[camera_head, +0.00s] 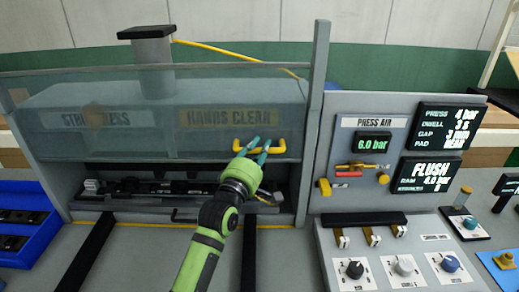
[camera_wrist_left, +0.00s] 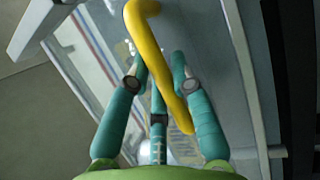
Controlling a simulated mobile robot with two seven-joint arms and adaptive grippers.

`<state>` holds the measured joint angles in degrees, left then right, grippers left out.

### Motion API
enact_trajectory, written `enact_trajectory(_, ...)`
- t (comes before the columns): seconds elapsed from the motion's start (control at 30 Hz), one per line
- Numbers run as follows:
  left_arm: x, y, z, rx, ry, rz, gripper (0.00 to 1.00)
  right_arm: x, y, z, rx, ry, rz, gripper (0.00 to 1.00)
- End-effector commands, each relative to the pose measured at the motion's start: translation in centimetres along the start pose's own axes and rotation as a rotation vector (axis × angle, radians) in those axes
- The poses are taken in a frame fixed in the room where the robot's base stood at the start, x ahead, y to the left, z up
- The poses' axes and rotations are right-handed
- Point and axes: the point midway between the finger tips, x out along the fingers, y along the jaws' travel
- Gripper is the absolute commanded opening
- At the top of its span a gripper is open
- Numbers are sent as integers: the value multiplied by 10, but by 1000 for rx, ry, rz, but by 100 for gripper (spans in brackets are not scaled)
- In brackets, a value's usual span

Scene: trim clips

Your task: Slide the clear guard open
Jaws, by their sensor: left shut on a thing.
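The clear guard (camera_head: 120,148) is a tinted see-through panel across the front of the press, in the head view. Its lower edge hangs above a dark gap where the tooling shows. A yellow handle (camera_head: 279,146) is on its lower right part. My left gripper (camera_head: 256,150) reaches up from below and is shut on the handle. In the left wrist view, the teal fingers (camera_wrist_left: 158,75) stand on both sides of the yellow handle (camera_wrist_left: 148,40), with the panel behind. My right gripper is in neither view.
Dark tooling (camera_head: 150,188) lies in the bay below the guard. A grey post (camera_head: 319,110) bounds the guard on the right. The press air panel (camera_head: 370,124) and a knob console (camera_head: 400,245) stand further right. A blue tray (camera_head: 45,240) is at the left.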

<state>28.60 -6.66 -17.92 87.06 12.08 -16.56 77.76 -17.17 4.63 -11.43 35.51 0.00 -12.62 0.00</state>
Motion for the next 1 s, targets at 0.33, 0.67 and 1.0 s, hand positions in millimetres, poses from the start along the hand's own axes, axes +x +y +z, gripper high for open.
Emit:
enact_trajectory(0.33, 0, 0, 0, 2, 1, 0, 48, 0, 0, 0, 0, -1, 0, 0)
enact_trajectory(0.67, -15, -2, 0, 1, 1, -1, 48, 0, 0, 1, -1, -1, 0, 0)
enact_trajectory(1.0, -81, -1, -1, 1, 1, -1, 48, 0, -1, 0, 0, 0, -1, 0)
